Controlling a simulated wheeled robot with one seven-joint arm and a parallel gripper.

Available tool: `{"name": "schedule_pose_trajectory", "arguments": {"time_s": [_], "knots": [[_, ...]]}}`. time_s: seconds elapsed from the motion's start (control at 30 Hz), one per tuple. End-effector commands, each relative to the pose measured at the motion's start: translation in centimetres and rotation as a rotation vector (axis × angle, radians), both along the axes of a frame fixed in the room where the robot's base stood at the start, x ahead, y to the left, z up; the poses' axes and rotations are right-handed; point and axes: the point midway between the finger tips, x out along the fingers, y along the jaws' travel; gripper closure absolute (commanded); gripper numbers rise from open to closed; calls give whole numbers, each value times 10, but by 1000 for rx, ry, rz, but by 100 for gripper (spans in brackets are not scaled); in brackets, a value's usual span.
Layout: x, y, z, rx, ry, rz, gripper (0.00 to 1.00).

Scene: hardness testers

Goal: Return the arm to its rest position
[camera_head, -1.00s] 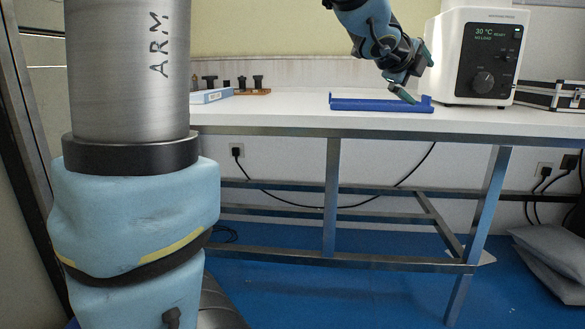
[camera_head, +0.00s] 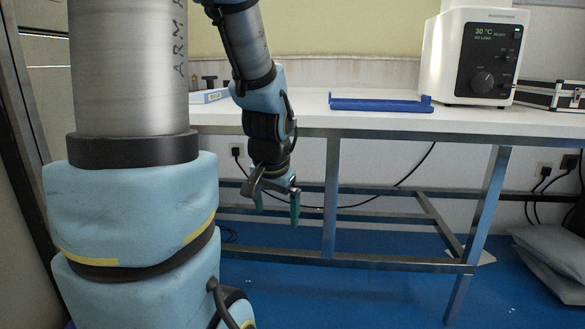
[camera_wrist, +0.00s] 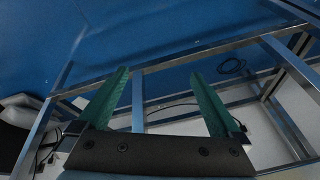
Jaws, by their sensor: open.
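My gripper (camera_head: 277,207) hangs fingers-down in front of the table's front edge, in the head view. Its fingertips are below the tabletop level. It is open and empty. In the wrist view, the two green fingers of my gripper (camera_wrist: 160,90) stand wide apart with nothing between them. Beyond them are the blue floor and the table's metal frame.
The white table (camera_head: 375,118) carries a blue tray (camera_head: 380,104), a white tester (camera_head: 474,55) reading 30 °C and a black case (camera_head: 550,95) at right. A blue-and-white box (camera_head: 209,96) lies at left. Grey sacks (camera_head: 553,262) lie on the blue floor (camera_head: 370,300).

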Motion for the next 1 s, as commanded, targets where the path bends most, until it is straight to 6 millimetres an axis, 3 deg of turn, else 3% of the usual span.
{"name": "schedule_pose_trajectory", "arguments": {"time_s": [0.2,0.57,1.0], "knots": [[-67,33,-36,-94,216,395,0],[-66,31,39,-96,215,395,0],[-66,31,177,-96,214,392,0]]}}
